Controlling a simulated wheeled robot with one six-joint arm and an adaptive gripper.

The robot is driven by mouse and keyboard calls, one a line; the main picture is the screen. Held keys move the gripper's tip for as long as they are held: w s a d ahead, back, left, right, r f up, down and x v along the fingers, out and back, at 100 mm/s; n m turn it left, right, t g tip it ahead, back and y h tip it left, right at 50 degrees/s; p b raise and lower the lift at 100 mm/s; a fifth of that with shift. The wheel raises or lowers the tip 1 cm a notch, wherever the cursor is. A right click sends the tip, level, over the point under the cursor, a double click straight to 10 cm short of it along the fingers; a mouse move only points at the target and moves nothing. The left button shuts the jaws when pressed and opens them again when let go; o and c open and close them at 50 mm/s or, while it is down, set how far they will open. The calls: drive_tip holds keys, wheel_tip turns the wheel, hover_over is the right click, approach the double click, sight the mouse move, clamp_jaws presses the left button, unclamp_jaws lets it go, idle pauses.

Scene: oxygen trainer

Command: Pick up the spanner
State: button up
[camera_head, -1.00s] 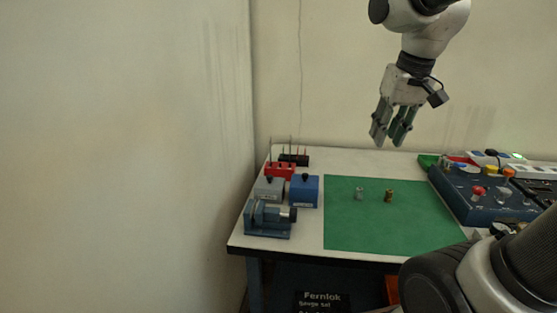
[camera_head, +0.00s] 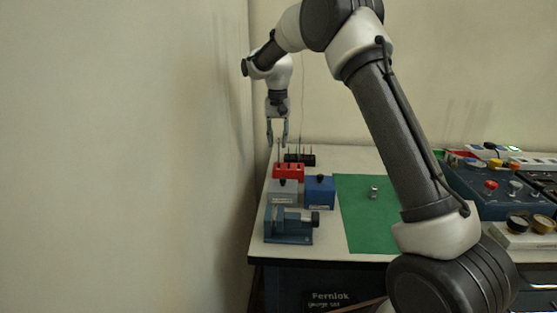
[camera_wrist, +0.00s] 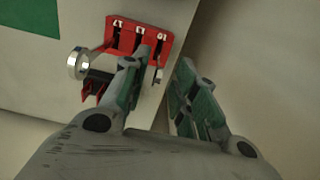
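A shiny metal ring end (camera_wrist: 78,63), which looks like part of a spanner, stands out left of the red rack (camera_wrist: 124,38) in the wrist view; how it is held there is not clear. In the head view, thin upright tools (camera_head: 279,152) stand at the red rack (camera_head: 289,171), but which is the spanner cannot be told. My gripper (camera_head: 277,143) points down just above the rack area. In the wrist view my gripper (camera_wrist: 158,68) has its fingers apart with nothing clearly between them. The left finger hides part of the rack.
A black rack (camera_head: 300,158) with thin tools stands behind. A grey block (camera_head: 283,190), blue block (camera_head: 320,191) and blue vise (camera_head: 288,225) are in front. A small metal cylinder (camera_head: 374,192) stands on the green mat (camera_head: 362,225). The wall (camera_head: 200,150) is close on the left.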

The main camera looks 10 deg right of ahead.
wheel_tip(320, 180, down, 6)
drive_tip(key=shift+d+r, duration=0.15)
drive_tip(key=shift+r, duration=0.05)
clamp_jaws()
